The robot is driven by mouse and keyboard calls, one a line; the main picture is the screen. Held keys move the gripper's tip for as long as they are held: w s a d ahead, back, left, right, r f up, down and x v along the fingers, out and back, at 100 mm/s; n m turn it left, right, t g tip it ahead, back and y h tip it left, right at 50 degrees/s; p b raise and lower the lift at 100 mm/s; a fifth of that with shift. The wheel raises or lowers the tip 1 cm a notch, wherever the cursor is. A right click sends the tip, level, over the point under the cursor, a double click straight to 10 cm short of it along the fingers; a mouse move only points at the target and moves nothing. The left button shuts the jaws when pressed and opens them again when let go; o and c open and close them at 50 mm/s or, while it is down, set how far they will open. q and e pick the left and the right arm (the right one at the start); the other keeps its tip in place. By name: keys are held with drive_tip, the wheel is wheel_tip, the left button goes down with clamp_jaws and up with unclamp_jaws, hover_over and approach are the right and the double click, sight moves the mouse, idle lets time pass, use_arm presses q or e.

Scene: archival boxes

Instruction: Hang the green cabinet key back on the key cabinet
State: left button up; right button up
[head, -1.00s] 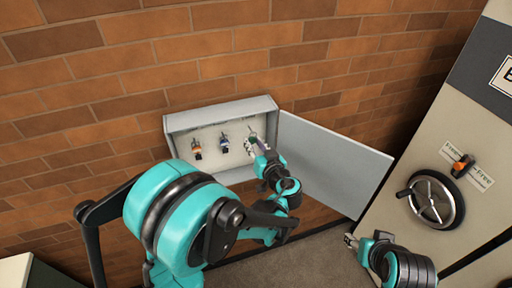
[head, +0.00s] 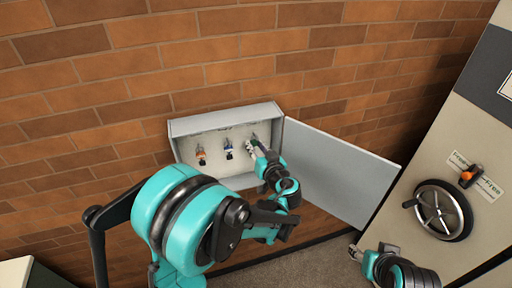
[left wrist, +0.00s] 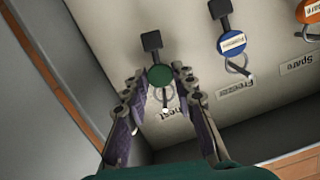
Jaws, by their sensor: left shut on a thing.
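The grey key cabinet (head: 280,112) hangs on the brick wall with its door open to the right. My left gripper (head: 254,145) is inside it at the right-hand hook. In the left wrist view my left gripper (left wrist: 160,84) is shut on the green key (left wrist: 160,76), with a finger on each side of the round tag. The tag is just below a black hook (left wrist: 152,42); I cannot tell whether it is hung on it. A partly hidden label (left wrist: 172,112) is behind the key. My right gripper (head: 355,252) is at the lower right, away from the cabinet; its jaws are too small to judge.
A blue-tagged key (left wrist: 232,42) and an orange-tagged key (left wrist: 308,12) hang on neighbouring hooks, over labels reading Freezer and Spare. The open door (head: 335,175) stands to the right of my left gripper. A large beige unit with a handwheel (head: 443,210) stands at the right.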

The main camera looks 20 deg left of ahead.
use_arm(q)
drive_tip(key=o, duration=1)
drive_tip(key=shift+o, duration=0.2)
drive_tip(key=v, duration=1.2)
drive_tip(key=s+a+f+m+g+h+b, duration=0.2)
drive_tip(key=s+a+f+g+h+b, duration=0.15)
drive_tip(key=s+a+f+b, duration=0.55)
drive_tip(key=s+d+f+m+g+h+b, duration=0.2)
drive_tip(key=s+d+f+h+b, duration=0.1)
drive_tip(key=s+f+h, duration=0.3)
wheel_tip(320, 180, down, 4)
drive_tip(key=s+b, duration=0.1)
drive_tip(key=s, duration=0.1)
drive_tip(key=shift+s+r+m+b, duration=0.2)
drive_tip(key=shift+s+m+b, duration=0.05)
drive_tip(key=shift+m+b, duration=0.15)
